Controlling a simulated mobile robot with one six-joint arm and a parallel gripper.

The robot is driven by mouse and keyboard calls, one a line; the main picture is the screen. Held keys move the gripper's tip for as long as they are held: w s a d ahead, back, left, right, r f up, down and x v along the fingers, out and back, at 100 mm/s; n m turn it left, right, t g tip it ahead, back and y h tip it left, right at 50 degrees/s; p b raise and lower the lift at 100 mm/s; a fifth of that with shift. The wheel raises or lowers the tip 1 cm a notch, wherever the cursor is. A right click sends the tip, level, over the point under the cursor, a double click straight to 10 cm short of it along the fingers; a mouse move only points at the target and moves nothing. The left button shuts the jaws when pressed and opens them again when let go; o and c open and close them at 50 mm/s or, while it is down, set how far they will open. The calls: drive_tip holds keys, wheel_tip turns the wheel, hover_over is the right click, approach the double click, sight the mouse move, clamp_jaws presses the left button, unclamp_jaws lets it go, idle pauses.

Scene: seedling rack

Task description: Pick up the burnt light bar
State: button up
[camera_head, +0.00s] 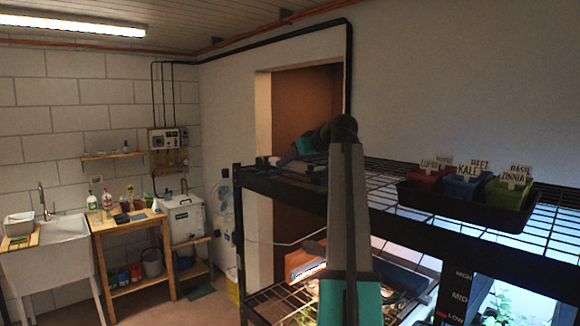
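My arm rises from the bottom middle, bends at a dark elbow and reaches away to the left over the rack's top shelf. Its far end, where my gripper (272,161) seems to be, is small and dark at the shelf's left end. I cannot make out its fingers or anything between them. On the level below, a brown-orange bar-like piece (300,261) has a bright lit strip under it, partly hidden by my arm. I cannot tell which piece is the burnt light bar; no bar is clearly marked as burnt.
A black tray (465,212) with red, blue and green labelled pots stands on the wire rack's top shelf (405,180) at right. A HIGH/MID/LOW scale (460,296) marks the rack post. A sink (55,262) and wooden bench (125,222) stand far left, with open floor in front.

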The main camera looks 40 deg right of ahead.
clamp_jaws()
drive_tip(key=shift+r, duration=0.2)
drive_tip(key=shift+r+b, duration=1.2)
drive_tip(key=shift+r, duration=0.25)
drive_tip(key=s+a+b, duration=0.1)
drive_tip(key=s+b, duration=0.1)
drive_tip(key=s, duration=0.3)
drive_tip(key=s+a+r+b, duration=0.1)
drive_tip(key=s+a+b, duration=0.1)
drive_tip(key=s, duration=0.3)
drive_tip(key=s+a+b, duration=0.2)
drive_tip(key=s, duration=0.3)
drive_tip(key=shift+a+r, duration=0.25)
drive_tip(key=shift+r, duration=0.1)
